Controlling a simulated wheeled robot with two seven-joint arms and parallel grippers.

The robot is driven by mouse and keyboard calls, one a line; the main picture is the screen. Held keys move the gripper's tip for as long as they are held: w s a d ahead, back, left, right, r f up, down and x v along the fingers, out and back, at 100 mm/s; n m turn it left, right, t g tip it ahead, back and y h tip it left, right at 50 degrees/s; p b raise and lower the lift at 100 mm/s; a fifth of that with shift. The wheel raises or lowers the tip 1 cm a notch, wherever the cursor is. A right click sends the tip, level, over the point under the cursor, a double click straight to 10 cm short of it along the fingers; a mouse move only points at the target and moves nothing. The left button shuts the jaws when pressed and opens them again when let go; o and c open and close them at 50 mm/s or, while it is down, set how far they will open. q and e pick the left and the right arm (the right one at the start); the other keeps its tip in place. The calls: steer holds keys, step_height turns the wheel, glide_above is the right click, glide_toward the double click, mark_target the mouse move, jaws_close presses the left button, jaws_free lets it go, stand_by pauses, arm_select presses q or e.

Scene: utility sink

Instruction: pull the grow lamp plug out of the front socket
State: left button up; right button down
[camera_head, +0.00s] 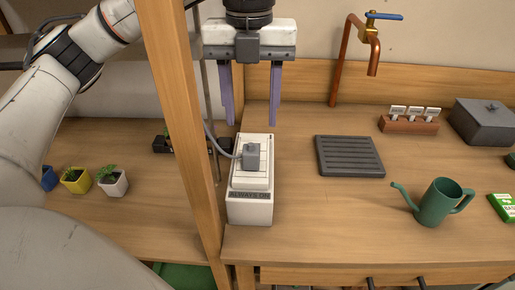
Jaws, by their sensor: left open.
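A white power block (250,209) labelled "ALWAYS ON" stands on the wooden bench beside a wooden post. A grey plug (251,155) sits on its top, and a grey cable runs from the plug to the left behind the post. The socket under the plug is hidden by it. My left gripper (250,121) points down with two purple fingers spread apart. It is open and empty, above and behind the plug in the picture, not touching it. My right gripper is not in view.
The wooden post (182,120) rises close on the left of the block. A dark slatted tray (349,156), a green watering can (437,203), a wooden label holder (409,124), a grey box (484,122) and a copper tap (373,50) are to the right. Potted seedlings (112,182) stand left.

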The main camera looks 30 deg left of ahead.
mark_target(251, 149)
arm_select(q)
steer(key=f, duration=0.5)
steer(key=f+b, duration=0.1)
steer(key=f, duration=0.4)
steer(key=shift+s, duration=0.2)
steer(key=shift+r, duration=0.1)
steer(key=shift+c, duration=0.3)
steer(key=c, duration=1.1)
